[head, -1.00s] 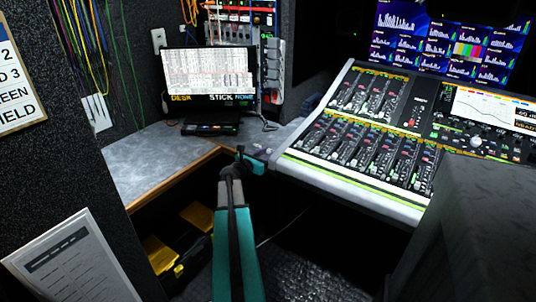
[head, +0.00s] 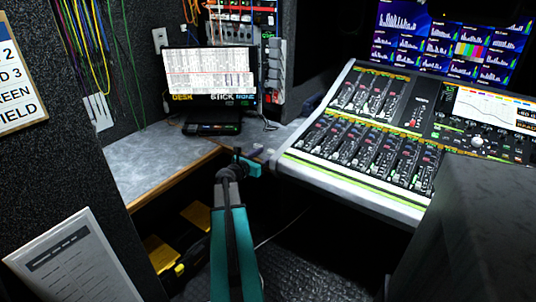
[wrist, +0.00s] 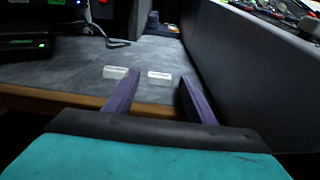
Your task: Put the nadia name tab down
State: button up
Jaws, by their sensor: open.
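Two small white tabs lie side by side on the grey desk top near its wooden front edge in the wrist view. The right tab (wrist: 160,75) lies between or just beyond my fingertips; the left tab (wrist: 115,72) is outside, by the left finger. Their lettering is too small to read, so I cannot tell which is the nadia name tab. My gripper (wrist: 160,79) is open, its two purple fingers apart, with nothing clamped.
The grey desk (head: 150,160) is clear on its left. A monitor (head: 209,75) stands at the back above a black box (head: 212,128). The mixing console (head: 360,140) bounds the right; its grey side wall (wrist: 240,65) rises close to my right finger.

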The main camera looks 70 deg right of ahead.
jog(key=v, duration=0.9)
jog(key=shift+a, duration=0.25)
jog(key=shift+w, duration=0.1)
dwell(0.4)
jog(key=w+a+f+m+t+y, duration=0.1)
jog(key=w+a+f+m+y, duration=0.2)
jog(key=a+f, duration=0.7)
jog(key=w+a+f+m+t+y, duration=0.15)
jog(key=w+a+f, duration=0.25)
jog(key=a+f, duration=0.65)
jog(key=w+a+f+m+y, duration=0.3)
jog(key=w+a+f+y, duration=0.1)
jog(key=a+f, duration=0.6)
jog(key=s+a+f+m+g+y, duration=0.1)
jog(key=s+a+f, duration=0.3)
jog(key=a, duration=0.8)
jog(key=s+a+f+m+g+y, duration=0.1)
jog(key=s+a+f+m+y, duration=0.2)
jog(key=a, duration=1)
jog(key=s+a+f+m+g+y, duration=0.1)
jog(key=s+a+f+m+y, duration=0.2)
jog(key=a, duration=0.9)
jog(key=s+f, duration=0.3)
jog(key=f, duration=0.1)
jog(key=shift+a, duration=0.2)
jog(key=shift+s+f, duration=0.1)
